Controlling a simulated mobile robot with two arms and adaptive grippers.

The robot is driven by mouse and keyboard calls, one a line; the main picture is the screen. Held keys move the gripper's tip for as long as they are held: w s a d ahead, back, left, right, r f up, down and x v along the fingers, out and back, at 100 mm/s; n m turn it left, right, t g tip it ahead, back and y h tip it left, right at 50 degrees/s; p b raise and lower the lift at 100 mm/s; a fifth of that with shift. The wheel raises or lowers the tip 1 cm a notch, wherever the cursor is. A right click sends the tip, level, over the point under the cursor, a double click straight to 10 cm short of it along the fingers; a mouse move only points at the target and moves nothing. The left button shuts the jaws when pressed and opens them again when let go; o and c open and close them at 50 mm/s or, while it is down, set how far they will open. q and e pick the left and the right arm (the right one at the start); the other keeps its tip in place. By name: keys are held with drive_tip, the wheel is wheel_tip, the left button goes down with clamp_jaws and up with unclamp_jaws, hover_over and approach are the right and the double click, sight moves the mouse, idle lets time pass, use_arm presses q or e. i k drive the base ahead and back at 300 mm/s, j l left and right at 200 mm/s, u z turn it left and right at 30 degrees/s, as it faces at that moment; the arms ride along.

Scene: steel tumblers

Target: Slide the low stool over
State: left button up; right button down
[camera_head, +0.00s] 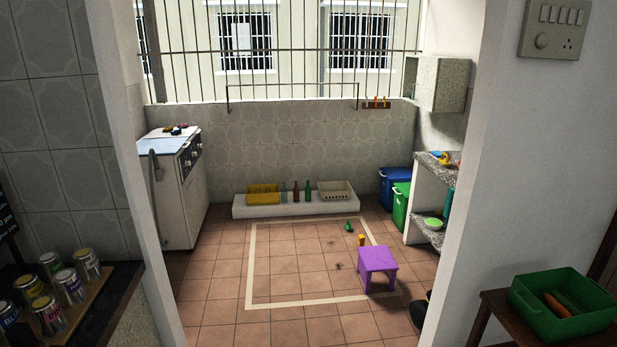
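The low stool (377,262) is purple with a square top and short legs. It stands upright on the tiled floor, in the room beyond the doorway. It sits at the right side of a pale rectangle outline (250,262) on the floor, over its right border near the front right corner. Neither of my grippers is in the view, so their state is hidden.
A small orange item (361,240) and a green item (348,227) lie on the floor behind the stool. A green bin (401,206), blue bin (394,187) and shelf unit (433,190) stand right. The floor left of the stool is mostly clear. Steel tumblers (72,287) stand near left.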

sight(371, 260)
drive_tip(key=i, duration=1.05)
drive_tip(key=i+j, duration=0.15)
drive_tip(key=i, duration=0.95)
drive_tip(key=l+z, duration=0.05)
